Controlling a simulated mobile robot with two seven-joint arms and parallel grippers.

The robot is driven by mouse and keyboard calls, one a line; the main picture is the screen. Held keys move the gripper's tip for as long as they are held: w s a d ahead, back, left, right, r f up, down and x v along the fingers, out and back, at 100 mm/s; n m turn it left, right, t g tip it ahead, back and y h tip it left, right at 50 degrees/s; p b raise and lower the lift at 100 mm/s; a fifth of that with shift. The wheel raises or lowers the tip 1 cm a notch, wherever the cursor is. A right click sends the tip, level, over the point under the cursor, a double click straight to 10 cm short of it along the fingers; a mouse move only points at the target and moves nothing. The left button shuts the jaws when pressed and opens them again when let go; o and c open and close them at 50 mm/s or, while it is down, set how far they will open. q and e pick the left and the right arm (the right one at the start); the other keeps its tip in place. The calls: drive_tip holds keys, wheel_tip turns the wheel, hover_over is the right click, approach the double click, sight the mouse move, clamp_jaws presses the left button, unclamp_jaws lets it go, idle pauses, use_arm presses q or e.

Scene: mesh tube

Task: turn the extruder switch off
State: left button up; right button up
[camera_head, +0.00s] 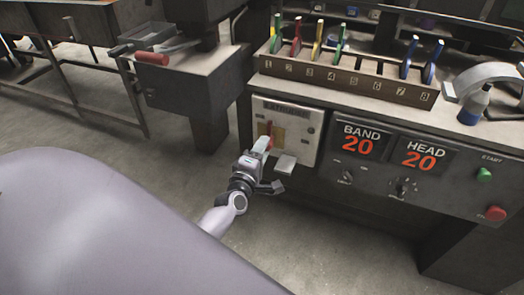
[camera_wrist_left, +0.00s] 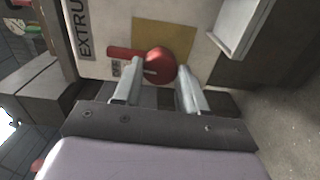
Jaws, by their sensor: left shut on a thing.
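The extruder switch panel (camera_head: 305,128) is a pale box on the front of the machine, with "Extruder" lettering across its top. Its red switch (camera_head: 269,127) is partly hidden by my left gripper (camera_head: 261,146). In the left wrist view, the red switch (camera_wrist_left: 160,63) shows a round red knob and a red bar pointing left, in front of a yellow plate (camera_wrist_left: 172,36). A small "OFF" label (camera_wrist_left: 116,69) is beside it. My left gripper (camera_wrist_left: 160,84) has a finger on each side of the red knob and is shut on it. My right gripper is not in view.
A rack (camera_head: 345,78) with several coloured-handled tools stands on the bench above. "BAND 20" (camera_head: 358,141) and "HEAD 20" (camera_head: 419,156) displays, a green button (camera_head: 484,174) and a red button (camera_head: 495,213) are to the right.

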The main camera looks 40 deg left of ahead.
use_arm(q)
drive_tip(key=shift+r+n, duration=0.1)
drive_tip(key=shift+n, duration=0.2)
drive_tip(key=o, duration=1.1)
drive_tip(key=shift+c, duration=0.2)
drive_tip(key=v, duration=0.7)
drive_tip(key=shift+p, duration=0.35)
drive_tip(key=shift+d, duration=0.1)
